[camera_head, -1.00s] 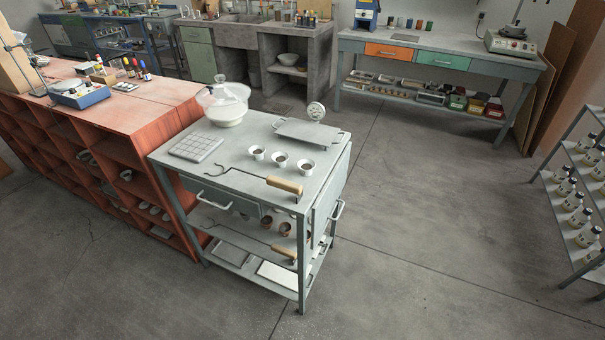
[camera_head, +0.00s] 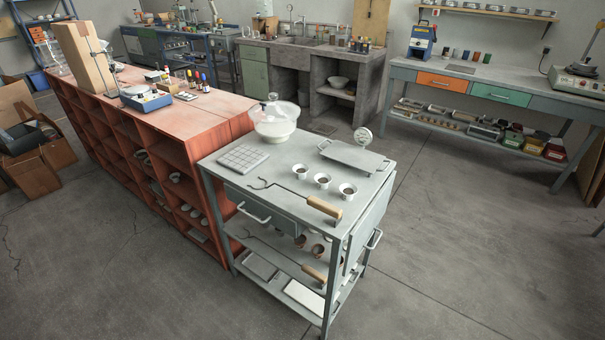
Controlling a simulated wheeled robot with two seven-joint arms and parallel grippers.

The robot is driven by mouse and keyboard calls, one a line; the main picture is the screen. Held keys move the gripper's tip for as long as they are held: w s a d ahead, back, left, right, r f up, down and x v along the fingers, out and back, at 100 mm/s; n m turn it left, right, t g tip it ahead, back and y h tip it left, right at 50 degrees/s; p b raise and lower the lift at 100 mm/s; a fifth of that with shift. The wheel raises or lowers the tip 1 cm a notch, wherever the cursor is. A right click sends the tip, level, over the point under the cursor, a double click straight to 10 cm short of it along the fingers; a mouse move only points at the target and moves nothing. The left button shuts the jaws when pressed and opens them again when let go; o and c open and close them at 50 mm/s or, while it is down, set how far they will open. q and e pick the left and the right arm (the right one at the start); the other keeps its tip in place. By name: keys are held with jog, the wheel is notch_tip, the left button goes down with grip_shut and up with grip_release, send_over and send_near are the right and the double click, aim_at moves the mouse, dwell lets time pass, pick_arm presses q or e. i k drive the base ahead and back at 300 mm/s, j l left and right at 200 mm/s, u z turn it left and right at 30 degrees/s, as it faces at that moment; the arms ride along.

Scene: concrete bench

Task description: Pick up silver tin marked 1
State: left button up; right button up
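No tin with a readable 1 can be made out. Several small silver, tin-like items stand in a row on the wall shelf (camera_head: 488,12) at the top right, too small to read any mark. Neither of my grippers shows in the head view.
A grey metal cart (camera_head: 285,170) with three small white cups, a wooden-handled tool (camera_head: 322,207) and a glass vessel (camera_head: 274,118) stands in front. A red cabinet (camera_head: 150,115) is at left. A workbench (camera_head: 482,82) stands at the back right. Bare floor (camera_head: 460,230) lies right of the cart.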

aim_at(301, 171)
jog(key=i+j+z, duration=0.45)
jog(key=j, duration=0.25)
jog(key=i+j+z, duration=0.25)
jog(key=j, duration=0.15)
jog(key=i+j+z, duration=0.1)
jog(key=j+z, duration=0.15)
jog(key=j, duration=0.15)
